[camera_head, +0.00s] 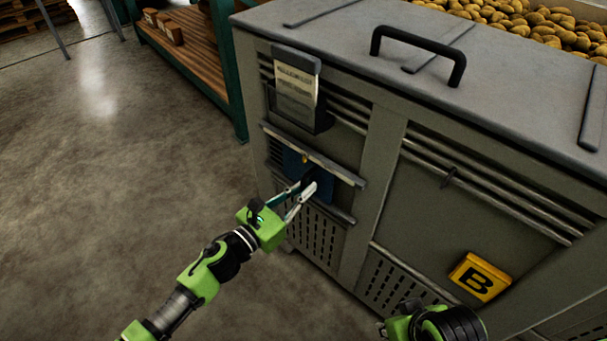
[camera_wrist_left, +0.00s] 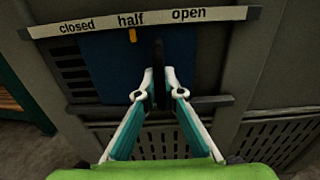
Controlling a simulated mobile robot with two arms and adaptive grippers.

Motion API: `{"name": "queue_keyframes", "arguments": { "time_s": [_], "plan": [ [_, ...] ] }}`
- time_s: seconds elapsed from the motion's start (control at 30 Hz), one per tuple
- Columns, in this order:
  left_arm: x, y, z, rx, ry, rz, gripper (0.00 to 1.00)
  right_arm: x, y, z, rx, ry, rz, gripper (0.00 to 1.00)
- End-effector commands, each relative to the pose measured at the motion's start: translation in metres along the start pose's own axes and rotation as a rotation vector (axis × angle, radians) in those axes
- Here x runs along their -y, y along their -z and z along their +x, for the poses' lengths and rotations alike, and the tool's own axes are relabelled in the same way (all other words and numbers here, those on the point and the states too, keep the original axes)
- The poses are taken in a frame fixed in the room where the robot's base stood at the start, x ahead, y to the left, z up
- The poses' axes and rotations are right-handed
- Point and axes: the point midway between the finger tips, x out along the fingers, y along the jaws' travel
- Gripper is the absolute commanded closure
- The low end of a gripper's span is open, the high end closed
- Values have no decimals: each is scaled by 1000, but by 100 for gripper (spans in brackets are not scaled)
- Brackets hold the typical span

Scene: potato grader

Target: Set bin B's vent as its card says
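Bin B (camera_head: 390,195) is a grey cabinet with a yellow B plate (camera_head: 479,277). Its vent has a blue slide (camera_head: 322,192), which also shows in the left wrist view (camera_wrist_left: 108,66). An orange pointer (camera_wrist_left: 132,36) on the slide stands under "half" on the label strip (camera_wrist_left: 140,20) reading closed, half, open. A black upright handle (camera_wrist_left: 160,72) sticks out from the slide. My left gripper (camera_head: 301,189) has its fingertips close on both sides of this handle, shut on it. The card (camera_head: 296,98) hangs above the vent; its text is unreadable here. My right gripper (camera_head: 385,328) is only partly in view.
A black lid handle (camera_head: 418,50) stands on the bin's grey top. Potatoes (camera_head: 520,20) lie behind it. A green-framed shelf (camera_head: 190,50) stands left of the bin. The concrete floor (camera_head: 110,170) on the left is clear.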

Motion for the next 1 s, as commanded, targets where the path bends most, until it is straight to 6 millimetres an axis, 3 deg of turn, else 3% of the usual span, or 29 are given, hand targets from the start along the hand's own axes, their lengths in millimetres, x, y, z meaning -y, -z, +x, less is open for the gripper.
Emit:
{"name": "queue_keyframes", "arguments": {
  "time_s": [0.23, 1.0],
  "plan": [
    [4, 0, 0, -1, 1, -1, 100, 0, 0, 0, 0, 0, 0, 75],
    [59, 1, 0, -1, 3, -2, 100, 0, 1, -3, -1, 0, 0, 75]
  ]
}}
